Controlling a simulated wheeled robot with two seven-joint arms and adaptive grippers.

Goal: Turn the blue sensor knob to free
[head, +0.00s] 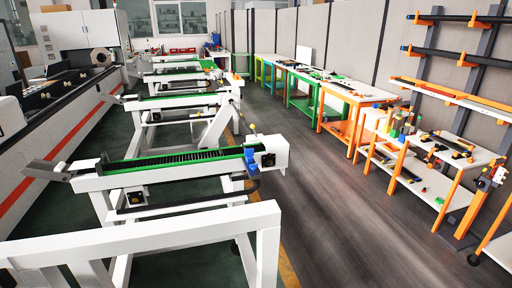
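A small blue part (250,158), which looks like the sensor knob, sits at the right end of the nearest complete loading rack (180,167). It is beside a black square fitting (268,159) on the rack's white end housing (280,149). The blue part is too small to read which position it is turned to. Neither of my grippers shows in the head view.
A white frame beam (150,235) crosses the near left. More racks (178,102) stand behind, beside a long machine (75,105) at left. Workbenches (350,90) and an orange-legged shelf (440,160) line the right. The grey floor (350,220) between is clear.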

